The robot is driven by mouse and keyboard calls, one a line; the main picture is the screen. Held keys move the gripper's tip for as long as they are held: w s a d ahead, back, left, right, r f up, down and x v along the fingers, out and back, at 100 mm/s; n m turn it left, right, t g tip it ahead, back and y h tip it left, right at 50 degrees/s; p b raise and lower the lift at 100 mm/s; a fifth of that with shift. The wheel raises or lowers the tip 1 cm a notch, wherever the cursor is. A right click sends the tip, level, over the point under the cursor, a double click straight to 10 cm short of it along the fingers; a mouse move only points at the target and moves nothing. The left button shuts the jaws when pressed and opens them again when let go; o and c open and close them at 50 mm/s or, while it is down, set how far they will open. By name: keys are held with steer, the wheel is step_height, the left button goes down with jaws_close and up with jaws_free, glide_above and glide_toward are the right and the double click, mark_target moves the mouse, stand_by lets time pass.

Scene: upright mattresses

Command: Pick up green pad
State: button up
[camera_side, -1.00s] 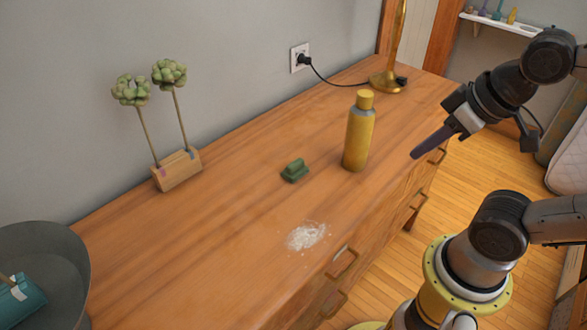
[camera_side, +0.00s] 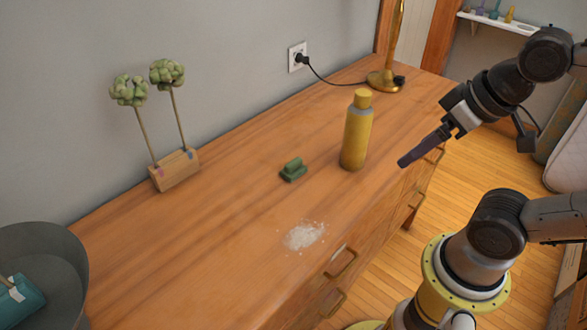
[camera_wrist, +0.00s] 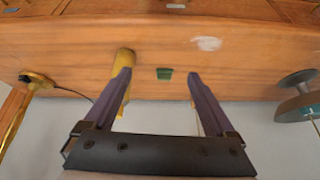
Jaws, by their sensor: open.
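The green pad (camera_side: 293,169) is a small dark green block with a raised grip. It lies on the wooden dresser top, left of the yellow bottle (camera_side: 357,130). It also shows in the wrist view (camera_wrist: 164,73), between my two fingers and beyond their tips. My gripper (camera_side: 403,162) is open and empty, in the air near the dresser's front right edge, to the right of the bottle and well apart from the pad. In the wrist view my gripper (camera_wrist: 158,75) has its fingers wide apart, the left finger overlapping the yellow bottle (camera_wrist: 125,58).
White powder (camera_side: 305,236) lies on the dresser (camera_side: 200,245) near the front edge. A wooden block with two green flower heads (camera_side: 177,170) stands at the back left. A grey bowl (camera_side: 60,255) is at the lower left. A brass lamp base (camera_side: 384,82) stands at the back right.

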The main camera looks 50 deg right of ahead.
steer(key=w+r+m, duration=0.7)
steer(key=w+m, duration=0.1)
steer(key=m, duration=0.2)
steer(key=m+g, duration=0.6)
steer(key=m, duration=0.2)
glide_above(293, 162)
step_height(293, 162, down, 21)
steer(key=shift+r, duration=0.1)
steer(key=shift+d+f, duration=0.1)
steer(key=shift+f, duration=2.8)
steer(key=shift+c, duration=0.3)
jaws_close()
